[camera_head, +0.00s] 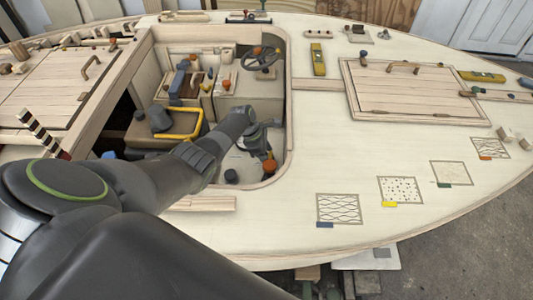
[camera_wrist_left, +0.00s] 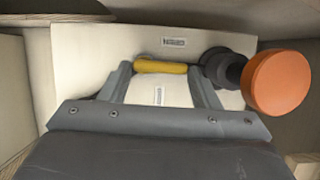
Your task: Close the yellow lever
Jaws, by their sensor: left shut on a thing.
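In the wrist view, the yellow lever (camera_wrist_left: 160,66) is a short rounded yellow bar. It lies crosswise between the fingertips of my left gripper (camera_wrist_left: 162,72), in front of a pale panel with small labels. The gripper is shut on it, with a finger at each end. In the head view, my left arm reaches from the left into the open cockpit, with the left gripper (camera_head: 262,148) low at its right side. The lever is hidden there behind the gripper and wrist. My right gripper is not in view.
An orange knob (camera_wrist_left: 277,82) on a dark stem stands close to the right finger; it also shows in the head view (camera_head: 270,165). The cockpit rim (camera_head: 287,110) surrounds the arm.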

